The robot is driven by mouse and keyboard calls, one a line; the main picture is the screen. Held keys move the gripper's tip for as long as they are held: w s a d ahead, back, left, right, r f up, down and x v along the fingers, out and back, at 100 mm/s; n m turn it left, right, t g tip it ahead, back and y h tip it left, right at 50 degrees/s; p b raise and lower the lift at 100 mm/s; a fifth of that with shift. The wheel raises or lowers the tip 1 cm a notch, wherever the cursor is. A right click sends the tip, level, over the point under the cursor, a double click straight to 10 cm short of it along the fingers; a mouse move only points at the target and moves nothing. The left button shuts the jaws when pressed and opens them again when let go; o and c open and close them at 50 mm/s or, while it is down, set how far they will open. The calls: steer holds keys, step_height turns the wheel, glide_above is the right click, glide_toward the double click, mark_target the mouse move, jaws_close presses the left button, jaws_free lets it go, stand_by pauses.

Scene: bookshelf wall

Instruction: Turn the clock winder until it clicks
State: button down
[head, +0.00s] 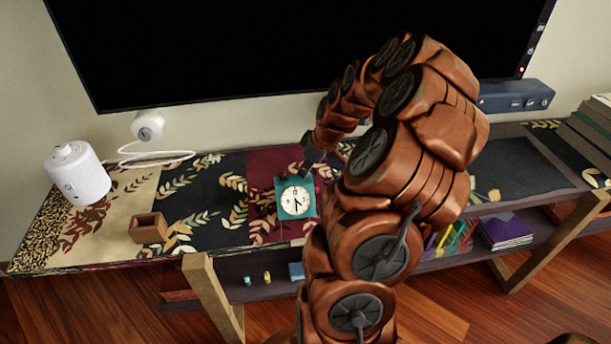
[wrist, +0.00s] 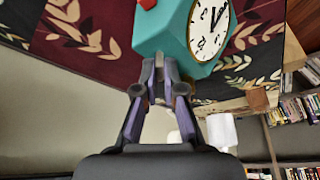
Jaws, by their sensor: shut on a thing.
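The teal clock (head: 296,203) with a white round face stands on the patterned runner on top of the shelf unit, left of my arm in the head view. In the wrist view the clock (wrist: 172,28) is close, its face turned to the right and a red part at its top edge. My gripper (wrist: 160,62) has its fingertips close together at the clock's side away from the face, shut on the winder. In the head view my gripper (head: 312,160) is behind the clock, partly covered by my arm.
A small wooden box (head: 149,228) and a white cylindrical device (head: 77,173) stand to the left. A white round device (head: 147,126) with a cable sits near the wall. A large black screen (head: 290,45) hangs behind. The runner between box and clock is clear.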

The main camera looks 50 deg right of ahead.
steer(key=m+b, duration=0.1)
steer(key=m+h+b, duration=0.1)
steer(key=m, duration=0.1)
steer(key=shift+a+f+m+b, duration=0.1)
steer(key=shift+f+m+b, duration=0.2)
steer(key=shift+b, duration=0.1)
steer(key=m, duration=0.1)
steer(key=m+h+b, duration=0.1)
steer(key=shift+r+m+h, duration=0.2)
steer(key=shift+m+h, duration=0.1)
steer(key=shift+m, duration=0.1)
steer(key=m+b, duration=0.1)
steer(key=m, duration=0.1)
steer(key=shift+m+h, duration=0.4)
steer(key=m+g+h, duration=0.1)
steer(key=m, duration=0.2)
steer(key=shift+w+a+m, duration=0.1)
steer(key=shift+m, duration=0.2)
steer(key=m+g, duration=0.1)
steer(key=m, duration=0.2)
steer(key=m+g+h, duration=0.1)
steer(key=m, duration=0.2)
steer(key=shift+w+r, duration=0.15)
steer(key=shift+w, duration=0.05)
steer(key=m+g, duration=0.1)
steer(key=m, duration=0.2)
steer(key=m+g, duration=0.1)
steer(key=m, duration=0.2)
steer(key=shift+m+g+p, duration=0.3)
steer(key=shift+g+p, duration=0.1)
